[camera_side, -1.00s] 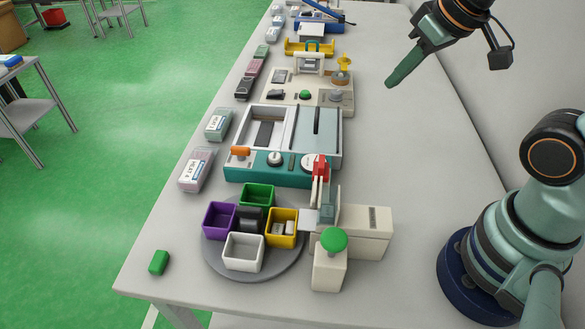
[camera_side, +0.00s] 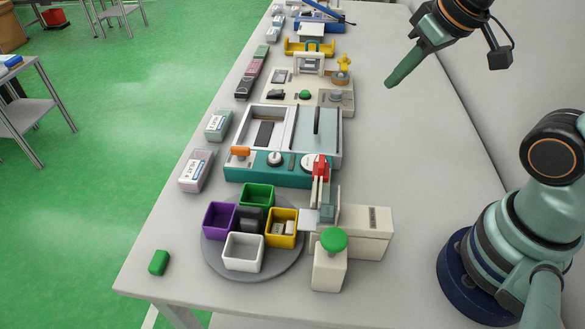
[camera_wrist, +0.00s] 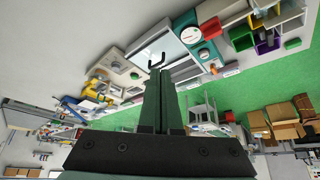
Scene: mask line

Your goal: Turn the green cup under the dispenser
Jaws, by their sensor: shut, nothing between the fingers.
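The green cup (camera_side: 257,195) is a square open cup at the back of a round grey turntable (camera_side: 216,264). A purple cup (camera_side: 220,220) sits at its left, a white cup (camera_side: 243,253) at the front and a yellow cup (camera_side: 282,229) at the right. The yellow cup holds light pieces and is the one beside the dispenser (camera_side: 362,230), a cream block with a red-topped lever (camera_side: 320,170). A green button (camera_side: 334,240) tops the cream post in front. My gripper (camera_side: 390,84) is shut and empty, high above the table's right side. It also shows in the wrist view (camera_wrist: 162,95).
A teal-fronted machine (camera_side: 270,168) with knobs stands behind the turntable. Further stations line the table behind it. A small green block (camera_side: 158,262) lies at the front left, and labelled packs (camera_side: 196,170) lie along the left edge. The table's right side is bare.

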